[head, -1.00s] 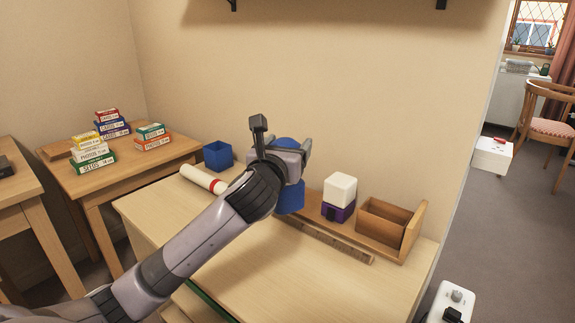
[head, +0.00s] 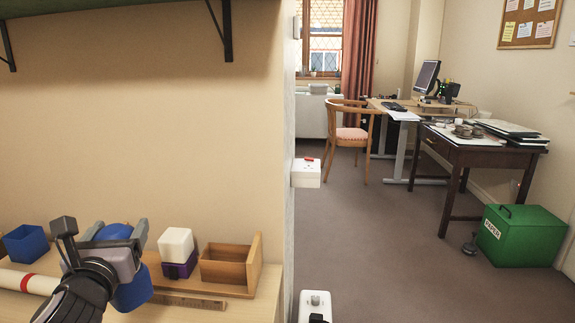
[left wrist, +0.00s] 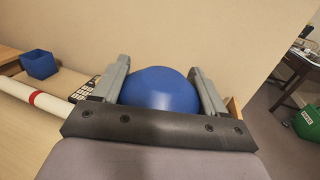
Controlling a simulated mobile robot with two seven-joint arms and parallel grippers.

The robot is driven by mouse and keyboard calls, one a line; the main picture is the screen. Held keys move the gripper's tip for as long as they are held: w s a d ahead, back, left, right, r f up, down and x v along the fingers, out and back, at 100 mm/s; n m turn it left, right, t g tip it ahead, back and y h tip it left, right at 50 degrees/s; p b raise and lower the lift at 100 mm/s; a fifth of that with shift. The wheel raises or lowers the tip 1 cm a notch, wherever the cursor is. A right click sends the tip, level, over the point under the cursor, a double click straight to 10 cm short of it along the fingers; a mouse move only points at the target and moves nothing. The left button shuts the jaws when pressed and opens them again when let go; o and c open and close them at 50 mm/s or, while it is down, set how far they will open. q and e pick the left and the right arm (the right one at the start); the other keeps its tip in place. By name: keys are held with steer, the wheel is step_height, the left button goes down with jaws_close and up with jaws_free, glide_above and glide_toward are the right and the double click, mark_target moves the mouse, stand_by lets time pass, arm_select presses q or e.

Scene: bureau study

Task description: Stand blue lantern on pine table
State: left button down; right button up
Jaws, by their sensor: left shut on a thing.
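The blue lantern (head: 133,290) is in my left gripper (head: 112,252), at the lower left of the head view. The gripper is shut on its middle, with blue showing above and below the fingers. In the left wrist view the lantern's rounded blue top (left wrist: 162,88) sits between the two fingers (left wrist: 165,90). The lantern looks upright over a light wooden table (head: 215,312); I cannot tell whether its base touches anything. I cannot tell whether this is the pine table. My right gripper is not in view.
Near the lantern are a blue open box (head: 26,244), a white roll with a red band (head: 28,282), a white-and-purple block (head: 177,250) and a wooden organizer (head: 228,264). Open floor (head: 400,240) lies right of the wall, with a green paper bin (head: 522,237).

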mark_target(150, 270)
arm_select(q)
steer(key=s+d+f, duration=0.1)
steer(key=s+f, duration=0.1)
steer(key=s+d+f+m+h, duration=0.1)
steer(key=s+d+f, duration=0.1)
steer(key=s+d+f+h, duration=0.1)
steer(key=s+d+f, duration=0.1)
steer(key=f, duration=0.1)
steer(key=shift+d+f, duration=0.1)
steer(key=shift+d, duration=0.05)
steer(key=s+d+f+m+h, duration=0.1)
steer(key=s+d+f+h, duration=0.1)
steer(key=s+d+f, duration=0.3)
step_height(150, 270, up, 19)
steer(key=s+a+p, duration=0.1)
steer(key=p, duration=1.9)
steer(key=shift+s+a, duration=0.15)
steer(key=shift+a, duration=0.1)
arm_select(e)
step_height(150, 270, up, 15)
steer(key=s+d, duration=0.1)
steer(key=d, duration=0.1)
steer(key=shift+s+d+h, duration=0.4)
arm_select(q)
steer(key=shift+a, duration=0.1)
